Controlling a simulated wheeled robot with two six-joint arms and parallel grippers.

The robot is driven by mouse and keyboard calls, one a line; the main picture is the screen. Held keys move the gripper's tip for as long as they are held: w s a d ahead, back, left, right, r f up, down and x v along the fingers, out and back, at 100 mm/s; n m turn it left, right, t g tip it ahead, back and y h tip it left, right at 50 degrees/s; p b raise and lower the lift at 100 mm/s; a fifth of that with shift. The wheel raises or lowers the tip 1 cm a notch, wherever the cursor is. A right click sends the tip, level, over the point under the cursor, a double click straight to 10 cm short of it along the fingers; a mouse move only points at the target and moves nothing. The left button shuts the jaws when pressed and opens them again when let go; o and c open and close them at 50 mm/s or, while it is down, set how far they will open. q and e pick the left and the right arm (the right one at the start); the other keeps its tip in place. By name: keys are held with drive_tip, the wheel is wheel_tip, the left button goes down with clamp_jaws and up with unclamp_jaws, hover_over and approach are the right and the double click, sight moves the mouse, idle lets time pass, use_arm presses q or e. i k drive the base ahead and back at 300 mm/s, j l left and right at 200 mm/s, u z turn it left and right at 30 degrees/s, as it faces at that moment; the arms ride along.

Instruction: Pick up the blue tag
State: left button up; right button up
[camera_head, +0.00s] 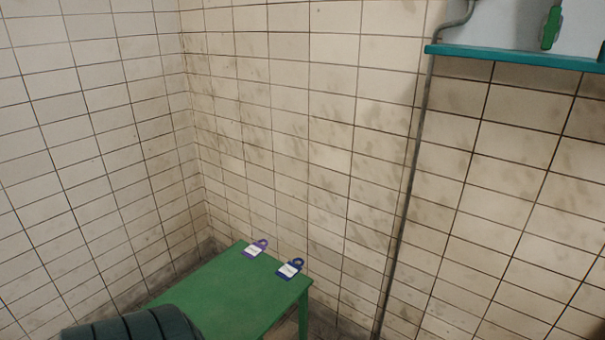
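A blue tag (290,268) with a white label and a loop at its top lies flat on the green table (215,297), near the table's far right corner. A purple tag (256,248) of the same form lies to its left, near the far edge, with a clear gap between them. Neither gripper shows in the head view, so nothing is seen near the tags.
Tiled walls (290,120) meet in a corner behind the table. A thin pipe (408,200) runs down the wall to the right. A teal-edged panel (515,57) is at the upper right. A dark ribbed object (135,325) covers the table's near left part.

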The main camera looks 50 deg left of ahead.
sight(287, 271)
drive_tip(key=u, duration=1.75)
